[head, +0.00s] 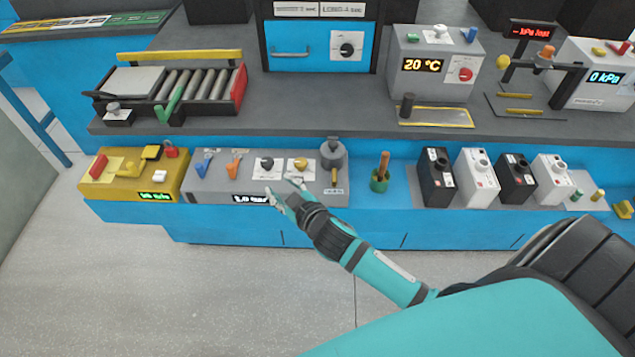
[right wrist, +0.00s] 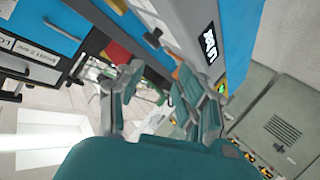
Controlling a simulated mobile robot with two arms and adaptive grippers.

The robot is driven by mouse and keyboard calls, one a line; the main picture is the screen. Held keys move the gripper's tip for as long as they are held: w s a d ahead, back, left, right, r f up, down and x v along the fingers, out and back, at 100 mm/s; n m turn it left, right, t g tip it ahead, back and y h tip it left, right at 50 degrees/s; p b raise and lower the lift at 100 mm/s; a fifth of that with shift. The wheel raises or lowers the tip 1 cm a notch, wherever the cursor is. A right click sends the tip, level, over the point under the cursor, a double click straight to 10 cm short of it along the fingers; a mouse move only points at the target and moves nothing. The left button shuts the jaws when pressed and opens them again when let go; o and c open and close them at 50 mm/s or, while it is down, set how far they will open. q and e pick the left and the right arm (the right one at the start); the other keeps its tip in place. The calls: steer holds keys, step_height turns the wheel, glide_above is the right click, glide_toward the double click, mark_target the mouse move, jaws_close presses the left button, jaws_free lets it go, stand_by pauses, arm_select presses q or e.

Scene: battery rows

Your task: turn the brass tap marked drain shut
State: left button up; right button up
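A small brass tap (head: 334,178) shows on the right end of the grey panel (head: 222,180) on the low front shelf, below a grey round vessel (head: 332,154). Its handle looks lined up and down in the picture. A small label sits just under it, too small to read. My right gripper (head: 285,187) is open in front of the panel, left of the tap and apart from it. The right wrist view shows its two fingers (right wrist: 155,100) spread with nothing between them. I cannot make out the tap there. My left gripper is not in view.
On the same panel are a blue lever (head: 203,162), an orange lever (head: 233,163), a black knob (head: 267,163) and a yellow knob (head: 300,164). A green pot (head: 379,182) stands right of the tap. Several black and white boxes stand further right. The floor in front is clear.

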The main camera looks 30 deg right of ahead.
steer(key=w+a+r+n+t+y, duration=0.2)
steer(key=a+r+n+y, duration=0.1)
steer(key=r, duration=0.3)
steer(key=w+a+r+n+t+y, duration=0.1)
steer(key=w+a+r+n+y, duration=0.2)
steer(key=r, duration=0.3)
steer(key=s+a+r+n+g+y, duration=0.1)
steer(key=a+r+n+g+y, duration=0.5)
steer(key=n+y, duration=0.4)
steer(key=n+g+h+b, duration=0.1)
steer(key=n+g+h, duration=0.85)
steer(key=h, duration=0.75)
glide_above(334, 175)
step_height(334, 175, down, 3)
steer(key=m+g, duration=0.2)
steer(key=shift+n, duration=0.25)
step_height(334, 175, down, 17)
steer(key=shift+f+p, duration=0.1)
steer(key=shift+p, duration=0.8)
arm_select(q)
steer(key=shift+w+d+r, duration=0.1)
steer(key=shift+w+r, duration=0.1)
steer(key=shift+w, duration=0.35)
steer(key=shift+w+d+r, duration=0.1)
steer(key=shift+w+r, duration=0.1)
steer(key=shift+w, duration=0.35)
